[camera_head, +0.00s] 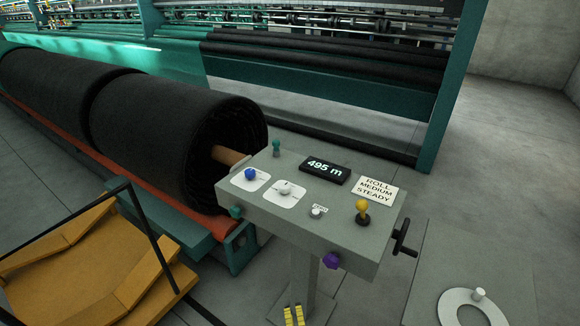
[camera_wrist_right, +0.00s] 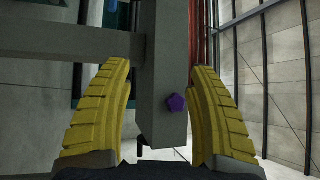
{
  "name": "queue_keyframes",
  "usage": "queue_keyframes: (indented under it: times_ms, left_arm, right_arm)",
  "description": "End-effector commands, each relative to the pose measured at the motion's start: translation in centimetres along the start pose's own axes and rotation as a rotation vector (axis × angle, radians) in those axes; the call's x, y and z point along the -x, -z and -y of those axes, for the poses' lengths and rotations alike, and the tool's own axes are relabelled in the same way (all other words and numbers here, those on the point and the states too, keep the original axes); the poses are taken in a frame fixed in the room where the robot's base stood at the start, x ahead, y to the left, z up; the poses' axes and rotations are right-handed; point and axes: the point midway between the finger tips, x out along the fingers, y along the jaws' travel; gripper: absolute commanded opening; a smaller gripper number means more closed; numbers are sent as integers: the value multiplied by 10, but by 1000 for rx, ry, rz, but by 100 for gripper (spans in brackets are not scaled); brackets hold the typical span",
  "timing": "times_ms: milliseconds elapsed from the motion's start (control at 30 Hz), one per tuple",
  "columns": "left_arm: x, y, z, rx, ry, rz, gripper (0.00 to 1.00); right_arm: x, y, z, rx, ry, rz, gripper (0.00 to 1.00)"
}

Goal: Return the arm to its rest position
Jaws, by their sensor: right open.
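My right gripper (camera_head: 294,315) shows at the bottom edge of the head view, low beside the post of the grey control console (camera_head: 250,212). In the right wrist view its two yellow fingers (camera_wrist_right: 161,67) are spread apart. Most of my right arm is out of the head view. My left gripper is not in view.
The console carries a blue knob (camera_head: 250,174), a yellow-topped lever (camera_head: 362,209), a display reading 495 m (camera_head: 325,168) and a black side crank (camera_head: 404,240). Black netting rolls (camera_head: 160,130) lie behind left. A yellow platform (camera_head: 130,290) is front left.

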Motion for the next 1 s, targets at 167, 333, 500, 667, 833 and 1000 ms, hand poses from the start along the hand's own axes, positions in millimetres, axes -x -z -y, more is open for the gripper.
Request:
queue_keyframes:
  times_ms: [167,333,500,667,833,1000]
  left_arm:
    - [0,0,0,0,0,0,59]
    - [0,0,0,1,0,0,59]
    - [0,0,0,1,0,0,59]
    - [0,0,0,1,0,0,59]
    - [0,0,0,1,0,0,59]
    - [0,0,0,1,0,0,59]
  right_arm:
    - [36,-24,-110,439,-164,265,59]
    - [89,-21,-206,738,-320,488,59]
    - [159,-1,-287,961,-478,707,59]
    - [237,27,-349,1116,-629,915,59]
    - [328,63,-394,1224,-788,1138,59]
    - [414,95,-417,1267,-926,1324,59]
